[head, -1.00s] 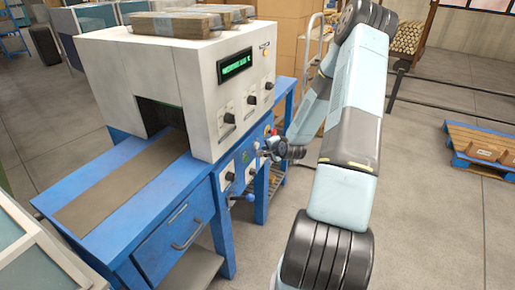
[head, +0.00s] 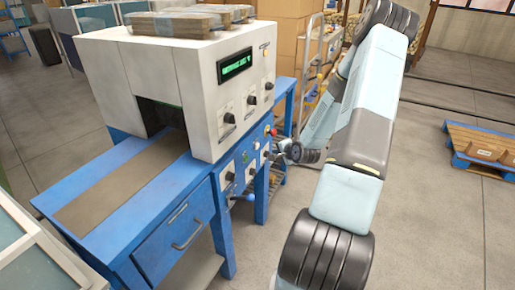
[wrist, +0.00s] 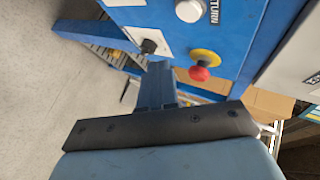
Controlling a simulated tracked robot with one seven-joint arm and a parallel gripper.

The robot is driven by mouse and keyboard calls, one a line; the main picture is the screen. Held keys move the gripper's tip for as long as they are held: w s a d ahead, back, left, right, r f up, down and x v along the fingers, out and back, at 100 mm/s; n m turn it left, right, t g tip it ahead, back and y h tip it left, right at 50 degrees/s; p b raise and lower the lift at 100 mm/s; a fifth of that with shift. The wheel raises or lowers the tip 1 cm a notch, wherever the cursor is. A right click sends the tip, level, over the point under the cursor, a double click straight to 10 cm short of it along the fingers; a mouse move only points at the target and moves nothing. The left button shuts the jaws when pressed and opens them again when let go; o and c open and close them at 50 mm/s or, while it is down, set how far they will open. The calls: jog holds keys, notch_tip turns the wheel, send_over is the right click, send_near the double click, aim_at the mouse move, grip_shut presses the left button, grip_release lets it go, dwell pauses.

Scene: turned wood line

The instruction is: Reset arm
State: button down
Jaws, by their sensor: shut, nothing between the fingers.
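My gripper (wrist: 157,88) is shut and empty in the wrist view, its fingers together and pointing at the machine's blue control panel. My arm reaches down in front of the head camera, and its wrist end shows small beside the panel. The panel belongs to a white and blue machine (head: 160,62). In the wrist view a red and yellow button (wrist: 203,64) lies to the right of the fingertips, a black knob (wrist: 149,46) just beyond them, and a white round button (wrist: 190,10) higher up. The fingers appear apart from these controls.
Wrapped wood bundles (head: 180,22) lie on top of the machine. A blue drawer (head: 175,232) is in its bench. Cardboard boxes (head: 290,30) and a trolley stand behind. The floor between is open.

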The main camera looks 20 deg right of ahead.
jog(key=shift+r, duration=0.1)
dwell(0.4)
jog(key=s+a+r+n+g+h, duration=0.1)
jog(key=s+a+r+n, duration=0.15)
jog(key=r, duration=0.65)
jog(key=s+a+r+n+g+h, duration=0.15)
jog(key=a+r+n, duration=0.25)
jog(key=r, duration=0.4)
jog(key=s+a+r+n+g, duration=0.2)
jog(key=s+a+r+n, duration=0.15)
jog(key=r, duration=0.55)
jog(key=s+a+r+n, duration=0.2)
jog(key=s+a+r, duration=0.2)
jog(key=s, duration=0.4)
jog(key=s+a+r+n+g+y, duration=0.1)
jog(key=s+a+r, duration=0.3)
jog(key=s, duration=0.4)
jog(key=s+a+r+n, duration=0.3)
jog(key=s+r, duration=0.3)
jog(key=s, duration=0.2)
jog(key=shift+s+a+y, duration=0.25)
jog(key=shift+a+y, duration=0.1)
jog(key=shift+a, duration=0.25)
jog(key=shift+g, duration=0.25)
dwell(1.7)
